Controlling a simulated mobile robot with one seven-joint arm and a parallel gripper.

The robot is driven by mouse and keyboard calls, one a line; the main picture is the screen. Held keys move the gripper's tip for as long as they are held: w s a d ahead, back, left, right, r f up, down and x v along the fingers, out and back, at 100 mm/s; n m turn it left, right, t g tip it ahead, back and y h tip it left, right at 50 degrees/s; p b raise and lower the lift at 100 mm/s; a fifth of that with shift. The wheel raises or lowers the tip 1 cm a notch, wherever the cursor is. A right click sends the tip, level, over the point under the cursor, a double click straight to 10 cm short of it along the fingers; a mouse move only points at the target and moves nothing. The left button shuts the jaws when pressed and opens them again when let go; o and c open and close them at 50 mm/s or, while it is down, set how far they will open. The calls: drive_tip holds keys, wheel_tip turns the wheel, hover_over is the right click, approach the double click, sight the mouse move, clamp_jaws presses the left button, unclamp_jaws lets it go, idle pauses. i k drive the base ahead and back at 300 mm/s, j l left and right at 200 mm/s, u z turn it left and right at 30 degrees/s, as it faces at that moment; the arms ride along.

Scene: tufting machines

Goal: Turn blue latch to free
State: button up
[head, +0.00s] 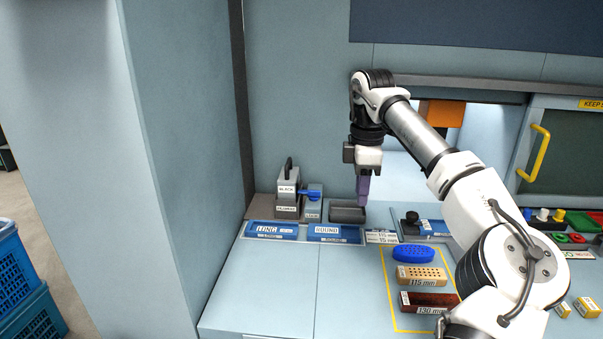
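The blue latch (312,191) is a small blue handle on top of a grey block at the back of the bench, left of centre. Its handle seems to point left, toward the neighbouring grey block. A small label on its block is too small to read. My gripper (363,203) points down to the right of the latch, apart from it, over the right end of a dark grey tray (346,214). Its purple fingers overlap in this view, so I cannot tell how far apart they are. I see nothing held.
A taller grey block with a black handle (287,187) stands directly left of the latch. Blue labelled plates (272,230) lie in front. A blue oval brush-like piece (412,253) and labelled blocks (421,274) lie in a yellow outline. The front left bench is clear.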

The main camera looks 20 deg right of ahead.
sight(314, 195)
drive_tip(key=i, duration=0.9)
